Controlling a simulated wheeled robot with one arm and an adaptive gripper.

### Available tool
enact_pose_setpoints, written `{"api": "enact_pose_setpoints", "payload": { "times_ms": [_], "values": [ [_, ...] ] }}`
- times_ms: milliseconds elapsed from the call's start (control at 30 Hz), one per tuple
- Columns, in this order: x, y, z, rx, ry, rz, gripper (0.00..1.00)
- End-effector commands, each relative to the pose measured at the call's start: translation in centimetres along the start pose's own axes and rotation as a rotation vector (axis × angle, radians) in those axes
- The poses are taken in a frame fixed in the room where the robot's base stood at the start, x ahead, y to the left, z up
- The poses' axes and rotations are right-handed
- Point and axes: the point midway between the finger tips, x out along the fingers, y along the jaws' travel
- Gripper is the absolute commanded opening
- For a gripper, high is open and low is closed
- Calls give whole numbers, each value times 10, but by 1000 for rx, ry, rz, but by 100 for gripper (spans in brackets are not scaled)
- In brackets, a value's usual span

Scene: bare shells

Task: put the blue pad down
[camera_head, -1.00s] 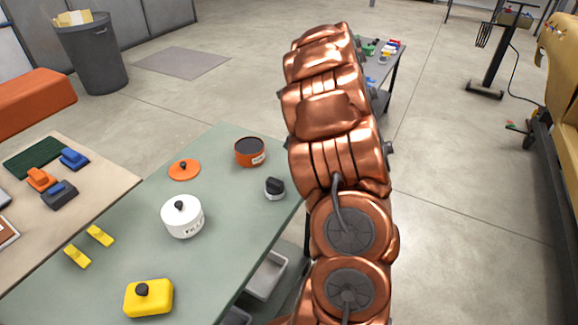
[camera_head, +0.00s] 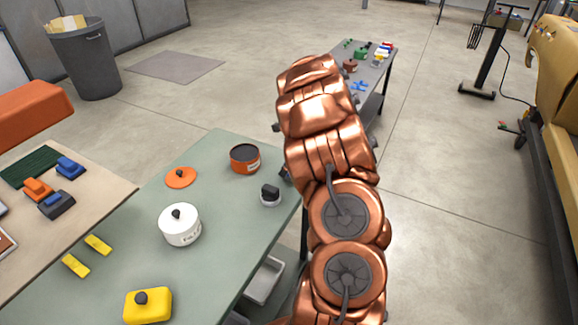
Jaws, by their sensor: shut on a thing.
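My gripper is not in view; my copper arm covers the middle of the picture and hides what lies behind it. No blue pad can be made out in a gripper. A blue block (camera_head: 69,167) lies on the beige board at the left, beside a dark green pad (camera_head: 32,163). I cannot tell whether any of these is the task's pad.
The grey-green table (camera_head: 222,215) holds a white lidded pot (camera_head: 180,226), an orange pot (camera_head: 244,158), an orange lid (camera_head: 180,178), a small black-knobbed jar (camera_head: 271,195), a yellow box (camera_head: 148,305) and two yellow bars (camera_head: 98,245). A far table (camera_head: 379,75) carries small coloured things.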

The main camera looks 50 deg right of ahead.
Motion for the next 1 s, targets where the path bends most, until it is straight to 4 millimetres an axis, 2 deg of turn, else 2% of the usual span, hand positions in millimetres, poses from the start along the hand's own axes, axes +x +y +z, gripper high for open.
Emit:
{"api": "enact_pose_setpoints", "payload": {
  "times_ms": [233, 300, 400, 433, 500, 667, 1000],
  "values": [
    [11, 1, -4, 0, 1, 2, 31],
    [12, 1, -5, 0, 1, 1, 21],
    [12, 1, -5, 0, 2, 1, 21],
    [12, 1, -5, 0, 2, 2, 59],
    [12, 1, -5, 0, 2, 1, 67],
    [12, 0, -5, 0, 1, 1, 83],
    [11, 0, -4, -1, 0, 0, 84]
  ]
}}
